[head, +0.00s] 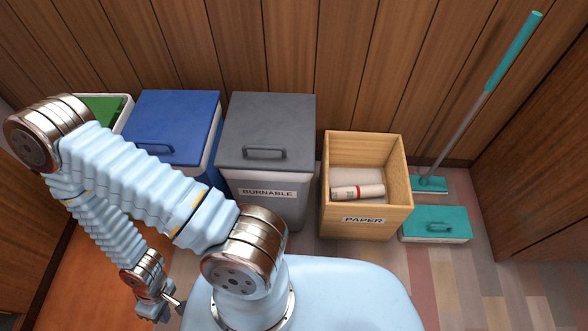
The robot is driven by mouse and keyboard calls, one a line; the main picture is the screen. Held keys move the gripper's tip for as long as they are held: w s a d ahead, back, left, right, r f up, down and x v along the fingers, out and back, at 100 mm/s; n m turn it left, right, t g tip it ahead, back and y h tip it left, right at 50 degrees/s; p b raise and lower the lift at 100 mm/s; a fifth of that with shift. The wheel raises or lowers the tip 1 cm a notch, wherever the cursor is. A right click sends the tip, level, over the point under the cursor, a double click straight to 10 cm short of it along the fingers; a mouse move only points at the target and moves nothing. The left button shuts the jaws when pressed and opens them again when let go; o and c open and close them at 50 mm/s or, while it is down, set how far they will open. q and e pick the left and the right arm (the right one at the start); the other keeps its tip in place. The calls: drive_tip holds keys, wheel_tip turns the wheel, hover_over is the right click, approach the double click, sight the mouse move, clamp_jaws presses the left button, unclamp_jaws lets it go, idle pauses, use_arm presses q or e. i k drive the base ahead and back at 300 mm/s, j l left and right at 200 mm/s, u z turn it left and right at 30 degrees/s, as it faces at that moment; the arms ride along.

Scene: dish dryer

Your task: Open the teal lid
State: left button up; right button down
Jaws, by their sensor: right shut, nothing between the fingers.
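The teal lid (420,218) lies flat on a low, pale box on the floor at the right, with a small teal handle on its top. The lid is closed, so the inside of the box is hidden. My right gripper (174,302) is low at the left of the picture, far from the teal lid, with its fingers shut and empty. My left gripper is not in view.
A wooden paper box (312,185) with a white roll (358,191) stands left of the teal lid. Further left are grey (265,120), blue (180,115) and green (98,105) lidded bins. A teal-handled mop (513,50) leans behind the lid. Floor (500,285) in front is clear.

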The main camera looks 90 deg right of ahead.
sight(435, 222)
drive_tip(key=z, duration=4.5)
drive_tip(key=i+l+u, duration=0.2)
drive_tip(key=l, duration=0.15)
drive_tip(key=i+l+u, duration=0.15)
drive_tip(key=l, duration=0.2)
drive_tip(key=i+l+u, duration=0.2)
drive_tip(key=l, duration=0.15)
drive_tip(key=l+u, duration=0.2)
drive_tip(key=l, duration=0.2)
drive_tip(key=i+l+u, duration=0.2)
drive_tip(key=l, duration=0.2)
drive_tip(key=k, duration=0.1)
